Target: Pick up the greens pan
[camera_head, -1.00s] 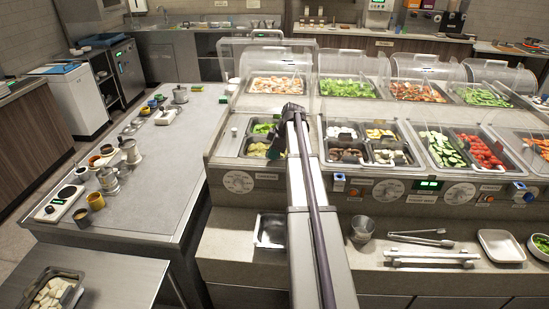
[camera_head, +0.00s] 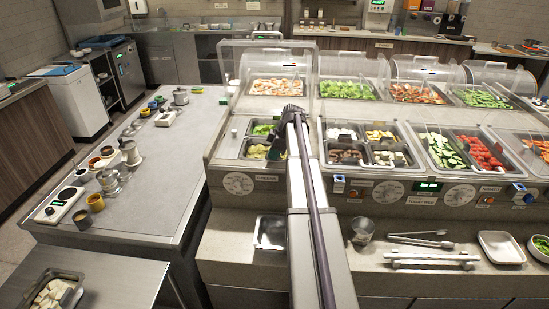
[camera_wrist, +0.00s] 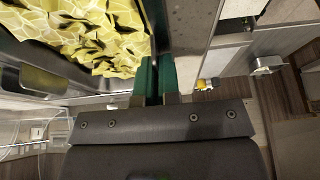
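A steel pan of yellow-green pieces (camera_head: 256,152) sits in the front left well of the counter. Its contents (camera_wrist: 85,35) fill the upper left of the wrist view. A smaller patch of darker green leaves (camera_head: 263,130) lies in the well just behind it; I cannot tell for sure which one is called the greens pan. My gripper (camera_wrist: 157,75) has its dark green fingers close together at the right-hand wall of the yellow-green pan. The pan wall seems to run between them. I cannot tell whether they press on it. In the head view my gripper (camera_head: 279,150) is partly hidden by my arm.
A clear sneeze guard (camera_head: 265,60) stands behind the wells. Pans of mushrooms, cucumber (camera_head: 442,150) and tomatoes lie to the right. An empty steel pan (camera_head: 270,232) sits on the lower shelf. The grey table (camera_head: 165,185) at left has bare room.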

